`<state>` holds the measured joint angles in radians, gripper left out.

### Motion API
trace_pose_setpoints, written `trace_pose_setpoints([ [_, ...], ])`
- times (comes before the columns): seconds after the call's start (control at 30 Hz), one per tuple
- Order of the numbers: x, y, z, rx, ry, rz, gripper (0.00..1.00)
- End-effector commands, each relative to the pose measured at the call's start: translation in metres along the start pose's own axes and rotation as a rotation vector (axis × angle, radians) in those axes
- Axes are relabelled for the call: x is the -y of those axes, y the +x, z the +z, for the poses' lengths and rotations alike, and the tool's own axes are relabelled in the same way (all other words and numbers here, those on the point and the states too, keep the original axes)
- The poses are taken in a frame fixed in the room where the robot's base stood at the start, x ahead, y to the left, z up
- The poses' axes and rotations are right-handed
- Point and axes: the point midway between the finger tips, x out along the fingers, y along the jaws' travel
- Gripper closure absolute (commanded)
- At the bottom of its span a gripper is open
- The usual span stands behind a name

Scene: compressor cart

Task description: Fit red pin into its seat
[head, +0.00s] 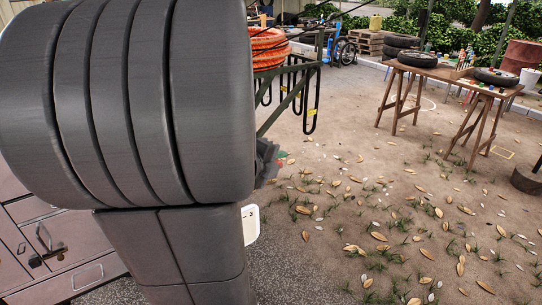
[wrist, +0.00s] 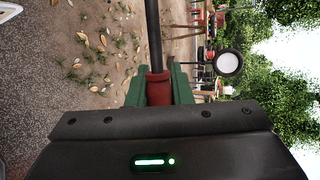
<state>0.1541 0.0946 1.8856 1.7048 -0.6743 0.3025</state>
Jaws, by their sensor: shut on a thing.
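The red pin (wrist: 158,88) shows in the wrist view as a short red cylinder. It is between the green fingers of my gripper (wrist: 158,85), which are shut on it. A dark rod (wrist: 153,35) runs from the pin's far end to the top of the picture; I cannot tell whether it belongs to the pin. In the head view my arm hides most of the left side, and only a bit of my gripper (head: 280,157) shows past its edge. I cannot make out the pin's seat in either view.
A rack with a coiled orange hose (head: 268,48) stands behind my arm. A wooden table (head: 440,72) with wheels and small parts stands at the back right. The leaf-strewn ground (head: 360,180) between is open.

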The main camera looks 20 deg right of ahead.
Motion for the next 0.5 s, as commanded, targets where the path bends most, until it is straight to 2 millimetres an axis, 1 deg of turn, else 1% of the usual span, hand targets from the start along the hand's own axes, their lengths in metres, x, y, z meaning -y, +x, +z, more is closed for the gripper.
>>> trace_pose_setpoints([
  [0.17, 0.000, 0.000, 0.003, 0.000, 0.000, -0.003, 1.00],
  [0.27, 0.000, 0.002, 0.009, -0.001, -0.001, -0.002, 1.00],
  [0.5, 0.000, 0.009, 0.032, -0.001, -0.002, -0.003, 1.00],
])
